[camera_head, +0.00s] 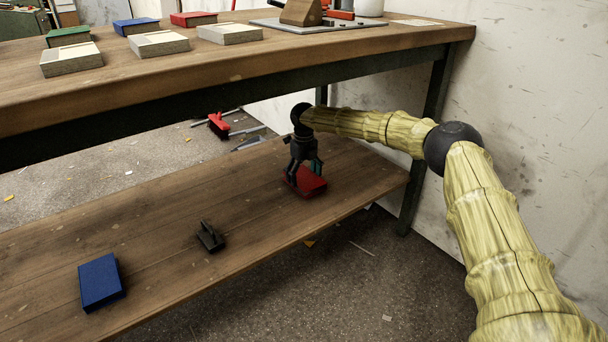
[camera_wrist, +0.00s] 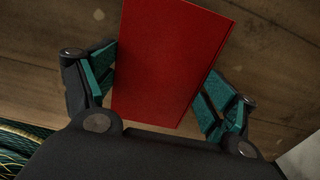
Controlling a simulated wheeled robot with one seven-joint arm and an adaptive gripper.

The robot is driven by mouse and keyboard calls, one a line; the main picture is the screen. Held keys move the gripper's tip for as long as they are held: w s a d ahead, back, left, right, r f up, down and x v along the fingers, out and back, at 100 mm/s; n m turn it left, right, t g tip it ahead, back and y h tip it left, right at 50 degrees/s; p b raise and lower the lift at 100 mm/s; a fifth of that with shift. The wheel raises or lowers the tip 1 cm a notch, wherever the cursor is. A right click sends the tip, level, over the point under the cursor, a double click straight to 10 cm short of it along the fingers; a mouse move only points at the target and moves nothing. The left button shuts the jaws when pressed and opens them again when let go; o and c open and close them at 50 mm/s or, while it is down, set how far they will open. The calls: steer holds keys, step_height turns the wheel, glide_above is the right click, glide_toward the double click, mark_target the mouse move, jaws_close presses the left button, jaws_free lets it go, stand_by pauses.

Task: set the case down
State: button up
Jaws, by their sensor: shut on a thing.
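A red case (camera_head: 309,183) is at the right part of the lower wooden shelf (camera_head: 180,210). My gripper (camera_head: 303,170) points down over it and is shut on it. In the wrist view the red case (camera_wrist: 170,62) lies between the two teal finger pads of my gripper (camera_wrist: 160,95), one on each side. The case is on or just above the shelf boards; I cannot tell whether it touches them. Part of the case is hidden behind my fingers in the head view.
A blue case (camera_head: 101,282) and a small black object (camera_head: 210,237) lie on the lower shelf to the left. The upper tabletop (camera_head: 250,62) overhangs the shelf and holds grey boxes (camera_head: 160,43) and more coloured cases. A table leg (camera_head: 425,150) stands right of my gripper.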

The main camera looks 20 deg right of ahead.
mark_target(304, 177)
steer(key=shift+f, duration=0.1)
steer(key=o, duration=0.9)
steer(key=shift+r+p, duration=2.2)
steer(key=shift+r, duration=2.2)
